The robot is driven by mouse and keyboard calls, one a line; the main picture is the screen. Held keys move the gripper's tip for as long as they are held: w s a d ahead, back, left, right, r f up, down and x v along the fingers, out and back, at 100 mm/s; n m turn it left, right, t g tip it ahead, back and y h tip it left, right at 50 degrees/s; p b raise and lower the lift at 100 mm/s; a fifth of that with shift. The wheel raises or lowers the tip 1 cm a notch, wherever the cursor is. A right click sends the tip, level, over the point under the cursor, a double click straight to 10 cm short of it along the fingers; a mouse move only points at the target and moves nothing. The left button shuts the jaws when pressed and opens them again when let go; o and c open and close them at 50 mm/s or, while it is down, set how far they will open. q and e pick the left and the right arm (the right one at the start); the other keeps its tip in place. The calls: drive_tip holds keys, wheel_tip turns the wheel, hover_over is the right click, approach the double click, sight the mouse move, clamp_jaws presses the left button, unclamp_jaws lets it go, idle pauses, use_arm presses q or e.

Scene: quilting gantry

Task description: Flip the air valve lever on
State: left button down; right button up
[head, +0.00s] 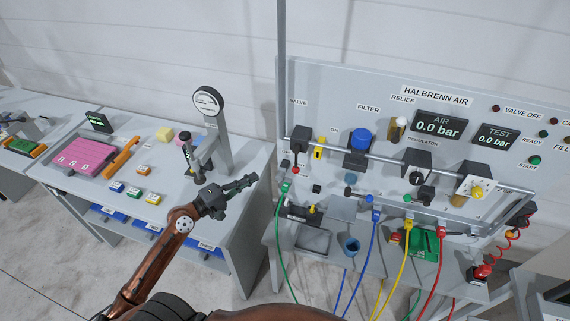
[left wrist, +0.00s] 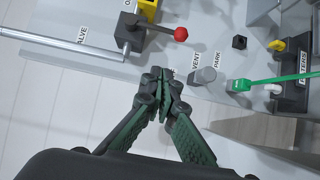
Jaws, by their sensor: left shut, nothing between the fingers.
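The air valve (head: 301,138) is a dark block on the pipe at the left end of the panel, under the VALVE label. Its lever ends in a red knob (head: 295,170) and points down, away from the pipe. In the left wrist view the valve block (left wrist: 128,31) is at the top, with the lever's red knob (left wrist: 181,34) to its right. My left gripper (head: 252,180) is shut and empty, left of the knob and apart from it. Its fingertips also show in the left wrist view (left wrist: 162,80), below the lever. My right gripper is not in view.
A yellow part (head: 319,149) sits right beside the valve, near the ON label. The AIR display (head: 438,125) reads 0.0 bar. A green hose plug (head: 284,188) is below the knob. A press with a dial (head: 208,101) stands behind my left gripper.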

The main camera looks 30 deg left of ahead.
use_arm(q)
drive_tip(key=p, duration=0.4)
approach(296, 161)
drive_tip(key=w+a+f, duration=0.1)
drive_tip(key=w+a, duration=0.2)
drive_tip(key=w, duration=0.1)
drive_tip(key=w+d+p, duration=0.1)
drive_tip(key=w+d, duration=0.1)
drive_tip(key=d+p, duration=0.1)
drive_tip(key=shift+w+d+f+p, duration=0.3)
drive_tip(key=shift+w+d+p, duration=0.05)
drive_tip(key=shift+w, duration=0.05)
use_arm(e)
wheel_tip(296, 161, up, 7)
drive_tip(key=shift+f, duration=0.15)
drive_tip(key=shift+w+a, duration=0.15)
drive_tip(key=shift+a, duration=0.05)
